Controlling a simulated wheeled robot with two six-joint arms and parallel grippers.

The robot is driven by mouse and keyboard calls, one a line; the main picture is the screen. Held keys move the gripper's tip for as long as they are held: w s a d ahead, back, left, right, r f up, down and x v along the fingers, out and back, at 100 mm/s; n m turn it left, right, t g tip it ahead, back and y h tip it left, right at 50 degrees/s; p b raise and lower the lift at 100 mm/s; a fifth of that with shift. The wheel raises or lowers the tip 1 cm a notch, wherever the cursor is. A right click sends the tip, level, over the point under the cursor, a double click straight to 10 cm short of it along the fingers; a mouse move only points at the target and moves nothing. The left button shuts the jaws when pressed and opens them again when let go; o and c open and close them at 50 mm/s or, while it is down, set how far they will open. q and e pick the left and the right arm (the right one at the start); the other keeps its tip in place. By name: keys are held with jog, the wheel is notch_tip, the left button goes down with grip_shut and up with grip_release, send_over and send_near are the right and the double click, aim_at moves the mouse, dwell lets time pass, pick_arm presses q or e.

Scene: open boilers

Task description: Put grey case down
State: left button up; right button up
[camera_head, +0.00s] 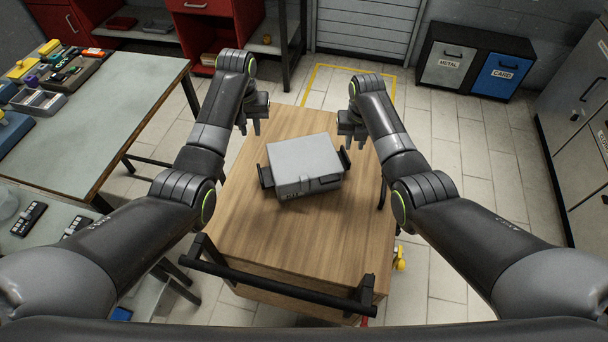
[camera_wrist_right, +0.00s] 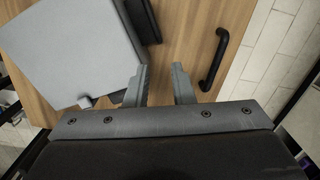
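The grey case (camera_head: 305,163) sits on the wooden top of a cart (camera_head: 345,235), slightly turned, with black handles on its left and right sides. My left gripper (camera_head: 250,126) is above the cart's far left edge, apart from the case, with its fingers spread. My right gripper (camera_head: 351,138) is above and beyond the case's right side. In the right wrist view the right gripper (camera_wrist_right: 162,88) has its fingers apart with nothing between them. The grey case (camera_wrist_right: 70,50) lies to the left of those fingers there, with a black handle (camera_wrist_right: 143,20) beside it.
A black cart handle (camera_head: 275,286) runs along the near edge. A workbench (camera_head: 110,110) with tool trays stands at the left. Red cabinets (camera_head: 205,25) are at the back. Metal and card bins (camera_head: 472,62) stand at the back right.

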notch_tip(320, 180, up, 6)
jog(key=shift+s, duration=0.25)
dwell(0.5)
